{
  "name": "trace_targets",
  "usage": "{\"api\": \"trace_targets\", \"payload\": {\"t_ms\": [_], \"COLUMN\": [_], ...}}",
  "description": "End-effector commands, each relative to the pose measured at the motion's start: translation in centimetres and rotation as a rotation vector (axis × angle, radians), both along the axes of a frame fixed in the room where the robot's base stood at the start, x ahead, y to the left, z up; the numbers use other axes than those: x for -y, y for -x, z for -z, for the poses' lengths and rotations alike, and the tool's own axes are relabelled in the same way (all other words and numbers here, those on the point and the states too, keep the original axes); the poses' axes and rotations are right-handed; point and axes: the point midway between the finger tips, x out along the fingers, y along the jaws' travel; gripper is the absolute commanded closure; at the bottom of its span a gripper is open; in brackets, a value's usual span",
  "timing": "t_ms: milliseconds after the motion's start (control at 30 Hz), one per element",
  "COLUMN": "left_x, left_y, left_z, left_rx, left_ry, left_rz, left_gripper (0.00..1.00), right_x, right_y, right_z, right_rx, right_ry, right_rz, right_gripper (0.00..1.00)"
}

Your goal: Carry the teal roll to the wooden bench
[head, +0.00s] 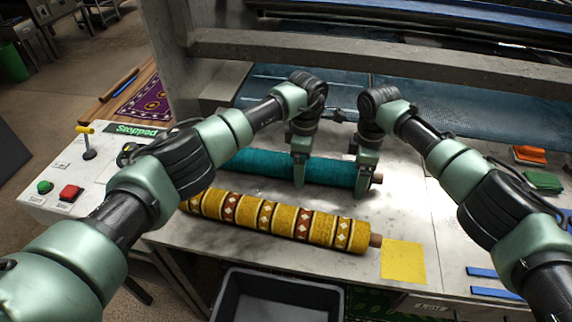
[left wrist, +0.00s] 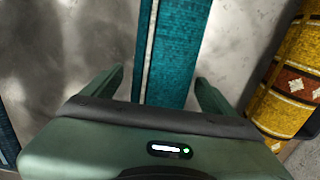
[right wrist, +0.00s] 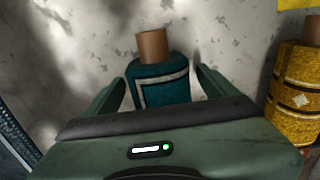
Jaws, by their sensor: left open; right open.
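The teal roll (head: 255,163) lies on the grey worktop, behind the yellow patterned roll (head: 280,219). My left gripper (head: 299,178) is open, pointing down over the middle of the teal roll. In the left wrist view the teal roll (left wrist: 172,50) passes between its two fingers. My right gripper (head: 364,185) is open at the roll's right end. In the right wrist view the teal end (right wrist: 160,85) with its brown core (right wrist: 154,44) sits between the open fingers. Part of the wooden bench (head: 115,97) shows at the upper left, with a purple rug on it.
The yellow roll lies close in front, and a yellow sheet (head: 403,262) is right of it. A control panel with a green button (head: 45,187) and a red button (head: 71,193) is at left. A concrete machine beam (head: 400,57) crosses behind. A dark bin (head: 278,298) stands at front.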

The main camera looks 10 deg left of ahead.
Motion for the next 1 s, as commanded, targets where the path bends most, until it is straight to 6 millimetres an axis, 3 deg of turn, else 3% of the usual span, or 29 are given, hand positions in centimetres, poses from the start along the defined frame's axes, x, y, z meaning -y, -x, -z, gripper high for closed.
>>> {"api": "trace_targets", "payload": {"t_ms": [167, 400, 467, 500, 1000], "left_x": [0.0, 0.0, 0.0, 0.0, 0.0], "left_y": [0.0, 0.0, 0.0, 0.0, -0.1], "left_z": [0.0, -0.1, -0.1, -0.1, -1.5], "left_rx": [0.000, 0.000, 0.000, 0.000, 0.002], "left_ry": [0.000, 0.000, 0.000, 0.000, 0.001], "left_rz": [0.001, 0.001, 0.001, 0.001, 0.002], "left_gripper": [0.13, 0.80, 0.96, 1.00, 1.00], "right_x": [0.0, 0.0, 0.0, 0.0, -0.1], "right_y": [0.0, 0.0, 0.0, 0.0, 0.0], "right_z": [0.0, 0.0, 0.0, 0.0, -1.5], "right_rx": [0.000, 0.000, 0.000, 0.000, 0.001], "right_ry": [0.000, 0.000, 0.000, 0.000, -0.001], "right_rz": [0.000, 0.000, 0.000, 0.000, 0.000], "right_gripper": [0.13, 0.80, 0.96, 1.00, 1.00]}}
